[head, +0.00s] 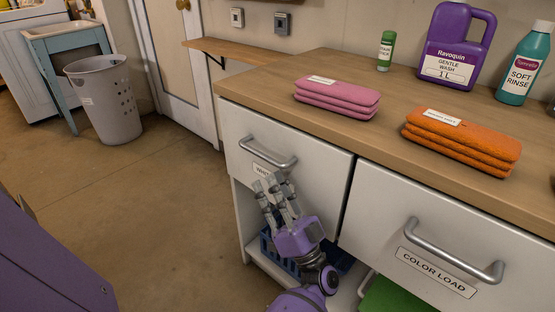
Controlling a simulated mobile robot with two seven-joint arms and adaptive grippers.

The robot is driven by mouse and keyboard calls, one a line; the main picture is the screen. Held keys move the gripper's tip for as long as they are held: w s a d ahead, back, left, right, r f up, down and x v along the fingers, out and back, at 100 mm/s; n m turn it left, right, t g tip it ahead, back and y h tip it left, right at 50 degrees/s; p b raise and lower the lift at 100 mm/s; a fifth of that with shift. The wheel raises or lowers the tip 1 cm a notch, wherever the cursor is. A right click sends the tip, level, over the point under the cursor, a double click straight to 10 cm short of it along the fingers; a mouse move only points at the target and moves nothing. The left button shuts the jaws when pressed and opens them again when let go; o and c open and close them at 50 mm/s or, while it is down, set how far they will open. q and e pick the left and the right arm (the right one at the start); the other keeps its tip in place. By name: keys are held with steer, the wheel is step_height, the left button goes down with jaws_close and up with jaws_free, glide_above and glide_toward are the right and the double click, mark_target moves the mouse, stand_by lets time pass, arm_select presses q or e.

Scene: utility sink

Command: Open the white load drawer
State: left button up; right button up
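The white load drawer (315,178) is the left drawer under the wooden counter, and its front looks closed. It has a curved metal bar handle (267,156). Its label (261,170) is partly hidden behind my gripper, with only the first letters showing. My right gripper is not in view.
The color load drawer (375,205) sits right of it, closed, with its own bar handle (452,252). Pink towels (337,97), orange towels (462,142) and bottles (457,45) stand on the counter (300,72). A grey basket (105,100) stands on open floor at left.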

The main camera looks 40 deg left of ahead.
mark_target(259, 152)
arm_select(q)
steer(key=x, duration=0.6)
steer(key=shift+s+a+r, duration=0.1)
steer(key=shift+a+r, duration=0.15)
steer(key=shift+r, duration=0.1)
steer(key=shift+a+r, duration=0.35)
steer(key=shift+a, duration=0.05)
steer(key=shift+w, duration=0.2)
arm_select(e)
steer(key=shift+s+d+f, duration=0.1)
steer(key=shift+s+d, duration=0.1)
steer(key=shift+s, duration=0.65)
arm_select(q)
jaws_close()
